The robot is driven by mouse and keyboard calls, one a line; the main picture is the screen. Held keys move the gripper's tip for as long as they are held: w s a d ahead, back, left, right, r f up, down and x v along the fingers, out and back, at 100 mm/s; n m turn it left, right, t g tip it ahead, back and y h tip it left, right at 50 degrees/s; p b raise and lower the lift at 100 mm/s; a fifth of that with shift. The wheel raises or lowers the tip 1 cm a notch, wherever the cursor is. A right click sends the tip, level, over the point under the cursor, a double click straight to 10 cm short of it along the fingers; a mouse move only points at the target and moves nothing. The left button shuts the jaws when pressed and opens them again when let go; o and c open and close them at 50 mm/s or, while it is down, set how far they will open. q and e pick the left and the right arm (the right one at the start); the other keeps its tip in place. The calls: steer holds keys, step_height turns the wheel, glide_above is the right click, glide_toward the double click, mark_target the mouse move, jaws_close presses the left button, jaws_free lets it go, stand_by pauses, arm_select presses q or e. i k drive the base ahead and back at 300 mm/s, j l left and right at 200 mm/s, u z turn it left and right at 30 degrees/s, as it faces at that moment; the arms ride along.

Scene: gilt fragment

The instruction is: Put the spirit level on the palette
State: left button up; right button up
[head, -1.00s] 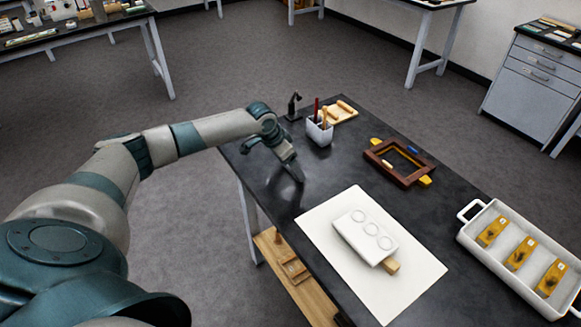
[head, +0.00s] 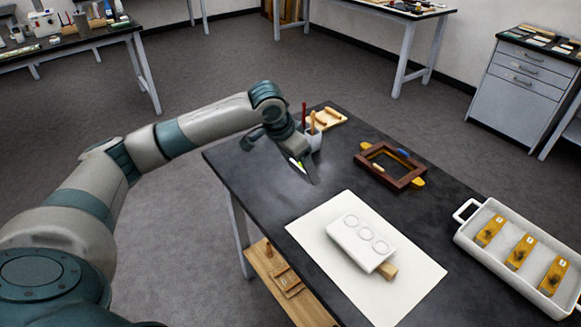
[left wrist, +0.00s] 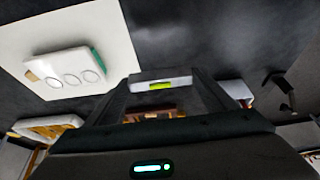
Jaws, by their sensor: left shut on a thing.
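The spirit level is a small pale bar with a yellow-green vial. My left gripper (head: 305,170) is shut on the spirit level (head: 297,164) and holds it over the left part of the dark table, behind the white sheet. In the left wrist view the level (left wrist: 160,85) lies across between the two fingertips. The palette (head: 361,242) is a white slab with three round wells, on the white sheet, apart from the gripper. It also shows in the left wrist view (left wrist: 64,65). Its top is bare. My right gripper is out of view.
A wooden block (head: 388,270) sticks out from under the palette's near edge. A brown frame (head: 392,164) lies behind the sheet. A pen cup (head: 315,138) stands close behind my left gripper. A white tray (head: 470,236) with yellow pieces stands at the right.

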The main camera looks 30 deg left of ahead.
mark_target(353, 242)
steer(key=k+l, duration=0.1)
steer(key=l, duration=0.25)
steer(key=k+l, duration=0.15)
steer(key=l, duration=0.25)
steer(key=k+l, duration=0.1)
steer(key=l, duration=0.25)
steer(key=k+l, duration=0.1)
steer(key=l, duration=0.25)
